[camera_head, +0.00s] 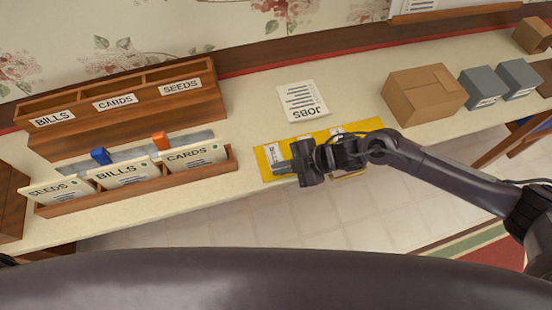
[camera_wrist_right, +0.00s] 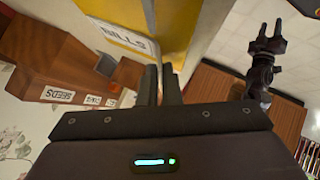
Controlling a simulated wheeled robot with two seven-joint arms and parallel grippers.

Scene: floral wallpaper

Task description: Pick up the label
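A yellow tray (camera_head: 266,172) lies at the front edge of the counter, with white labels on it. A label (camera_head: 271,154) at its left end is beside my right gripper (camera_head: 284,167); its text reads BILLS in the wrist view (camera_wrist_right: 122,38). My right gripper reaches over the tray, with its fingers pointing left. In the wrist view, my right fingers (camera_wrist_right: 162,84) are close together with a narrow pale strip between them; I cannot tell whether that is a gripped edge or a gap. My left gripper (camera_wrist_right: 267,38) shows open and empty in the wrist view.
A wooden organizer (camera_head: 122,108) marked BILLS, CARDS and SEEDS stands at left, behind a rack (camera_head: 130,190) of matching cards. A JOBS sheet (camera_head: 302,101) lies behind the tray. A cardboard box (camera_head: 424,92) and grey boxes (camera_head: 480,87) stand at right.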

